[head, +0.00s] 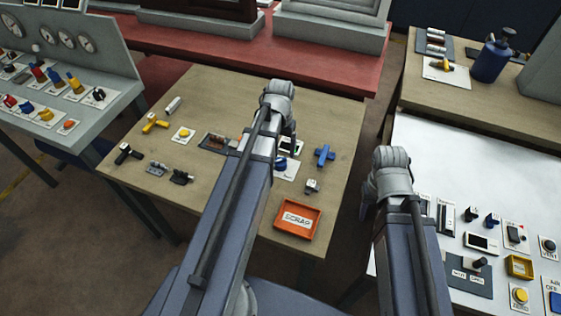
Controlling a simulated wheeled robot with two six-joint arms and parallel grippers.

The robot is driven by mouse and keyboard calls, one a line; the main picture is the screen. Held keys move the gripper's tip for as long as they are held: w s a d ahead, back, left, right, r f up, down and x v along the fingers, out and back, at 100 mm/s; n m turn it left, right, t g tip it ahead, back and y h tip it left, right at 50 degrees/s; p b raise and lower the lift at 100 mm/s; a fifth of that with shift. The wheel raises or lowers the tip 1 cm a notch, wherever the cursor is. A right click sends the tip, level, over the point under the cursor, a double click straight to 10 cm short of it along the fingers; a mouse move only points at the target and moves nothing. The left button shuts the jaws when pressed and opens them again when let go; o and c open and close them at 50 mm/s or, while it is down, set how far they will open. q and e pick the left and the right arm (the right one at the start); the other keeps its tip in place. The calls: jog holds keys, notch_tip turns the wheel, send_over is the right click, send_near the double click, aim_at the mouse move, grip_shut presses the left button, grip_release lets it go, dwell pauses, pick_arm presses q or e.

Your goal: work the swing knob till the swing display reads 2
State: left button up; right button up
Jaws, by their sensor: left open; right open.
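No label reading "swing" is legible, so I cannot tell which knob and display are the swing ones. A blue knob (281,163) sits on a white plate on the wooden table, partly hidden by my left arm. A small dark-screened unit (292,145) is just behind it, also partly covered. On the white table at right, dark knobs (470,214) stand near a small display (482,243), whose reading is too small to make out. My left arm reaches over the wooden table and my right arm over the white table's left edge. Neither gripper's fingers can be seen.
An orange scrap tray (298,220) lies at the wooden table's front right. A blue T-shaped piece (325,154) and yellow parts (154,122) lie on it. A grey console (60,95) with gauges is at left. A blue can (492,60) stands at back right.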

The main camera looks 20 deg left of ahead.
aim_at(281, 159)
pick_arm(q)
notch_tip(281, 159, down, 7)
jog(key=b, duration=0.6)
jog(key=shift+r, duration=0.15)
jog(key=shift+c, duration=0.3)
grip_shut()
